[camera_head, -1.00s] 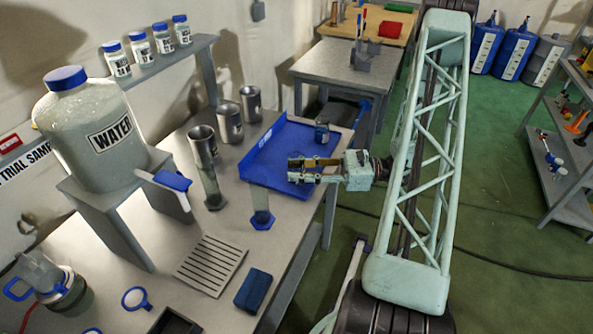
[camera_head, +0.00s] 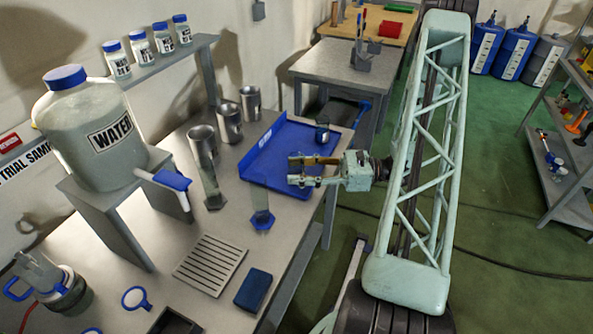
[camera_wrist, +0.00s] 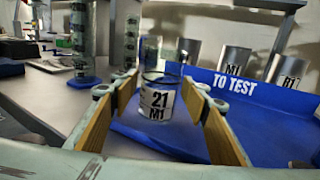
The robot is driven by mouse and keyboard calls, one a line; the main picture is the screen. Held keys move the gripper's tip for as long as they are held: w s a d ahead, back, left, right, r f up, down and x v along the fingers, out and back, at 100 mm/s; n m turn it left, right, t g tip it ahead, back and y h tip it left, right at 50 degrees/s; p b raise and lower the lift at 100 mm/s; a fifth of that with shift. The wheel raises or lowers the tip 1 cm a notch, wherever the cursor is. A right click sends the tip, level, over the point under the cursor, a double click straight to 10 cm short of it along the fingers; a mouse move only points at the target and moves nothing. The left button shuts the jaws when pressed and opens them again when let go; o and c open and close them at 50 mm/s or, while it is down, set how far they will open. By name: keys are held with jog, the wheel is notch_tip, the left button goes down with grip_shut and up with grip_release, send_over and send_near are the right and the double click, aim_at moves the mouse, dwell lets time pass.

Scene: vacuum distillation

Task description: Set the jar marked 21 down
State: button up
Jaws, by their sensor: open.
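The jar marked 21 (camera_wrist: 157,98), a small clear jar with a white label also reading M1, stands upright between my fingers in the wrist view. The blue tray marked TO TEST (camera_wrist: 262,118) lies under and behind it; I cannot tell exactly how its base meets the tray. My gripper (camera_wrist: 158,88) is open, one finger on each side of the jar. In the head view my gripper (camera_head: 292,170) is over the right part of the blue tray (camera_head: 268,160), fingers apart and pointing left. I cannot clearly make out the marked jar there.
Metal beakers (camera_head: 228,122) stand left of the tray. A clear cylinder with a blue base (camera_head: 262,208) stands close in front. A slotted plate (camera_head: 211,264) and a blue block (camera_head: 253,289) lie nearer.

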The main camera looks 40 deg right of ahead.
jog(key=p+v, duration=0.1)
jog(key=v, duration=1.2)
jog(key=shift+s+d, duration=0.25)
jog(key=shift+d, duration=0.1)
jog(key=shift+o, duration=0.5)
dwell(0.3)
